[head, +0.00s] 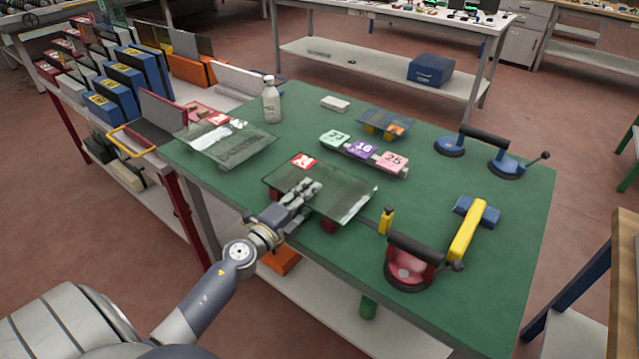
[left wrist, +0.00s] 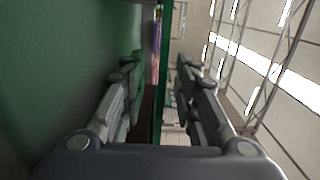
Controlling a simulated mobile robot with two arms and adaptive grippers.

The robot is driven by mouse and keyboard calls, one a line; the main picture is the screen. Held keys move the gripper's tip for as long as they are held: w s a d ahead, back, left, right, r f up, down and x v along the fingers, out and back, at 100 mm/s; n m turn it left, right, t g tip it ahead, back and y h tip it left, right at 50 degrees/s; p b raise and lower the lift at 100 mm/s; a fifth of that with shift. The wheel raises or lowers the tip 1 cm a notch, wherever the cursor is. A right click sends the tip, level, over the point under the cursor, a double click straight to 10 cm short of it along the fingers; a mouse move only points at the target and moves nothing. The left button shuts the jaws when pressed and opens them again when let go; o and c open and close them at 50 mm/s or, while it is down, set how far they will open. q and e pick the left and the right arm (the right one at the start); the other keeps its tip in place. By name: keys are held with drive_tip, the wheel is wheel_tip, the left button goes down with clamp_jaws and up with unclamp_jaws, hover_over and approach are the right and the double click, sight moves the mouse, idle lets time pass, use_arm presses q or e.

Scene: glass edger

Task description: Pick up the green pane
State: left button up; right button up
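A green-tinted glass pane (head: 345,200) with a red-and-white label (head: 303,160) lies flat, raised above the green table on red supports (head: 328,226). My left gripper (head: 309,187) is at the pane's near left edge, with a finger showing over its top face. In the left wrist view the pane shows edge-on as a thin dark green strip (left wrist: 158,90) between the two fingers, with gaps on both sides. The left gripper (left wrist: 158,62) is open around the pane edge. My right gripper is not in view.
Another pane (head: 228,145) lies at the table's left, and a small pane (head: 388,121) rests on yellow blocks behind. A white bottle (head: 271,100), numbered tiles (head: 363,150), a red suction cup (head: 411,268) and a double suction lifter (head: 484,137) stand around.

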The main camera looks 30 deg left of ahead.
use_arm(q)
drive_tip(key=w, duration=0.5)
drive_tip(key=shift+w+d, duration=0.1)
clamp_jaws()
drive_tip(key=shift+r, duration=0.1)
